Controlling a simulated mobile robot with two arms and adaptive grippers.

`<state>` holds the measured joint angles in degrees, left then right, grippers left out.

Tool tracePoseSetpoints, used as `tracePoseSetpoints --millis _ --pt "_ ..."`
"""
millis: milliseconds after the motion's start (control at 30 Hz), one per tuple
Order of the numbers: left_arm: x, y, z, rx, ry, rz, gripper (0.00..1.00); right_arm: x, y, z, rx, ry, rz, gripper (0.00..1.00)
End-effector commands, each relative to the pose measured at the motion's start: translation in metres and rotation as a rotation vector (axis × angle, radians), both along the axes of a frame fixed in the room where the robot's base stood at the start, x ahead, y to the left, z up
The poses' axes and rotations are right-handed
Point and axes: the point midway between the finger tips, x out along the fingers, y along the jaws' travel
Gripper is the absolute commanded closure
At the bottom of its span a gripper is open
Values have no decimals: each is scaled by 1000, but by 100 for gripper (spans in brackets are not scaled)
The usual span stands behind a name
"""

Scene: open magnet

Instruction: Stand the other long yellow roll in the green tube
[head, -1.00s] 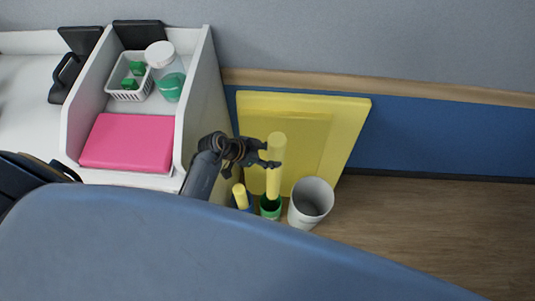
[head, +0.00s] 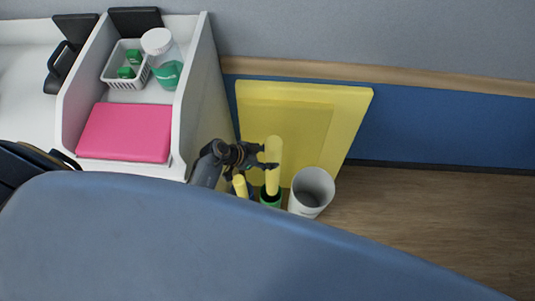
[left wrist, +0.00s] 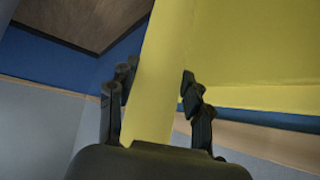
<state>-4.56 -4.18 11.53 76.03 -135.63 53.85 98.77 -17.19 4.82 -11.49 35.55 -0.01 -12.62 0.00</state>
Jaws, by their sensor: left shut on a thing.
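A long yellow roll (head: 272,168) stands nearly upright in the head view, its lower end at or inside the mouth of the green tube (head: 270,199). My left gripper (head: 268,158) is shut on this roll near its upper part. In the left wrist view the roll (left wrist: 158,75) runs between the two dark fingers (left wrist: 155,105). Another yellow roll (head: 240,186) stands just left of the green tube, its base hidden behind my own body. The lower part of the green tube is hidden too. My right gripper is not in view.
A white-grey bin (head: 312,190) stands close to the right of the green tube. Yellow panels (head: 345,110) lean on the blue wall behind. A white desk unit on the left holds a pink box (head: 125,132), a basket (head: 126,66) and a jar (head: 162,58). Floor on the right is clear.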

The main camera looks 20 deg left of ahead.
Motion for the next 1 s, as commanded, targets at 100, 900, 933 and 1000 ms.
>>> tracePoseSetpoints --millis 100,900,933,1000 --pt "0 0 -12 1 1 -1 84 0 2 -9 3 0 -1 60" --pt "0 0 -76 1 1 -1 84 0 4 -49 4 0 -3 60" --pt "0 0 -79 1 1 -1 84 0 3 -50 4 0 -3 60" --pt "0 0 -85 0 1 -1 84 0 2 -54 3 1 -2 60"
